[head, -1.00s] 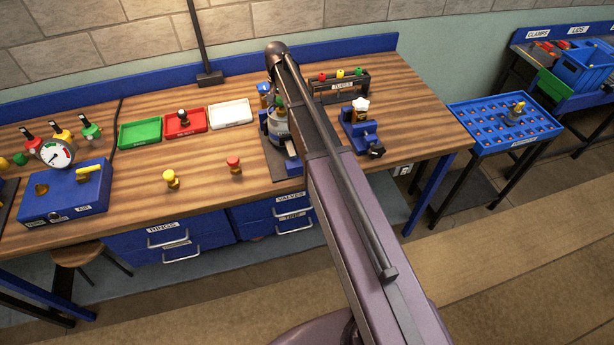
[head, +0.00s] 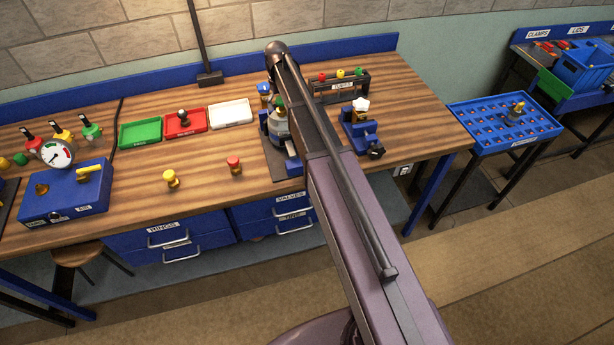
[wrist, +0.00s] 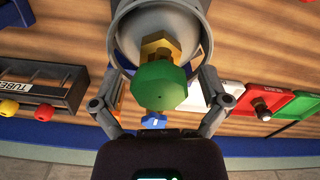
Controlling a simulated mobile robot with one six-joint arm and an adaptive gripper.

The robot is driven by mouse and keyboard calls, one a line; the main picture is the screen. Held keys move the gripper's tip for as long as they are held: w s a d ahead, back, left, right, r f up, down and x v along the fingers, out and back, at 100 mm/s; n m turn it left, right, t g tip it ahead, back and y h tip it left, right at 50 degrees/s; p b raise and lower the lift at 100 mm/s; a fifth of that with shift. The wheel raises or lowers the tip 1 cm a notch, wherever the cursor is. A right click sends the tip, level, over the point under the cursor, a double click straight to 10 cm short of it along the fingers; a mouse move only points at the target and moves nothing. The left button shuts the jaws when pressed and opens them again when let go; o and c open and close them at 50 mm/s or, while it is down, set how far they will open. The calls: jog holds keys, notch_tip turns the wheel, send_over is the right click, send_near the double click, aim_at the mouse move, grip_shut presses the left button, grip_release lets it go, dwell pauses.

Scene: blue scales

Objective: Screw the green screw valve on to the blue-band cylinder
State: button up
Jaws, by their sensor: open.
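The green screw valve (wrist: 160,86), with a faceted green head on a brass stem (wrist: 158,48), is at the top of a grey cylinder (wrist: 192,22) in the wrist view. Whether its thread is engaged is hidden. The same grey cylinder (head: 279,127) stands upright on a dark plate in the head view, partly behind my arm; I cannot make out a blue band on it. My gripper (wrist: 159,76) is open, with one finger on each side of the green head and gaps between. In the head view my arm largely hides it.
A blue-topped piece (head: 264,89) stands close behind the cylinder. A blue vise (head: 361,132) and the tubes rack (head: 340,87) are to the right. White (head: 231,113), red (head: 186,121) and green (head: 140,133) trays lie left. Yellow (head: 171,180) and red (head: 234,165) valves stand in front.

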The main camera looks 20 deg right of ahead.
jog(key=shift+r+p, duration=6.55)
jog(key=shift+r, duration=0.35)
jog(key=s+f+m+b, duration=0.1)
jog(key=s+f+b, duration=0.4)
jog(key=s, duration=0.5)
jog(key=s+f+b, duration=0.6)
jog(key=s, duration=0.4)
jog(key=s+f+m+b, duration=0.1)
jog(key=s+f+b, duration=0.5)
jog(key=s, duration=0.4)
jog(key=shift+d+m, duration=0.15)
jog(key=shift+m, duration=0.15)
jog(key=shift+s, duration=0.1)
